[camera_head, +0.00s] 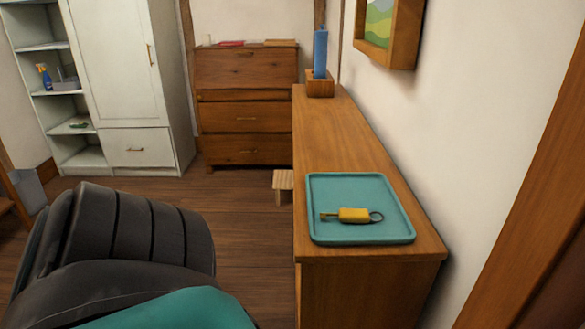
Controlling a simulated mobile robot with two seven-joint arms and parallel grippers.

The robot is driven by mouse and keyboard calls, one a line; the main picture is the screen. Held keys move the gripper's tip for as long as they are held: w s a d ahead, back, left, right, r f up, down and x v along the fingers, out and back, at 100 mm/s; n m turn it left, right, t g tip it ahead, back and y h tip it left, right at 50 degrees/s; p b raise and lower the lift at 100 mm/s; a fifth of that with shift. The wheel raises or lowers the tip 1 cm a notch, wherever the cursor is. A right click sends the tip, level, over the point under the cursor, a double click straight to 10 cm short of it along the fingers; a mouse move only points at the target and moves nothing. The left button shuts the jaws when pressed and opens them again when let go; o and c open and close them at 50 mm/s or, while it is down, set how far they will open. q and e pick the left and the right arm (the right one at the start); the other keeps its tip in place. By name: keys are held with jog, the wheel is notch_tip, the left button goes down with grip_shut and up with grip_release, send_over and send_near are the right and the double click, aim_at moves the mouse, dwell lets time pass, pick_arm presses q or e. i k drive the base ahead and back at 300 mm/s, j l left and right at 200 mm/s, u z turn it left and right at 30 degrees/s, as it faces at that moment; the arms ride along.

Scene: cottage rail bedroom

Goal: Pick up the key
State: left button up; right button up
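The key (353,215) has a yellow body and a dark ring at its right end. Its narrow tip points left. It lies flat on a teal tray (333,184), a little below the tray's middle. The tray rests on the near end of a long wooden cabinet top (318,126). Neither of my grippers shows in the head view. Nothing covers the key.
A blue candle-like object (320,53) stands in a wooden holder (320,86) at the cabinet's far end. A framed picture (389,31) hangs on the right wall. A small wooden stool (283,181) stands left of the cabinet. A dark padded shape fills the lower left.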

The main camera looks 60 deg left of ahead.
aim_at(346, 214)
jog(key=l+u, duration=0.15)
jog(key=u, duration=0.25)
jog(key=i+l+u, duration=0.1)
jog(key=u, duration=0.3)
jog(key=l+u, duration=0.25)
jog(key=u, duration=0.15)
jog(key=l+u, duration=0.15)
jog(key=u, duration=0.25)
jog(key=l+u, duration=0.15)
jog(key=u, duration=0.3)
jog(key=i+j+z, duration=0.15)
jog(key=j+z, duration=0.15)
jog(key=j, duration=0.6)
jog(key=j+z, duration=0.25)
jog(key=j, duration=0.6)
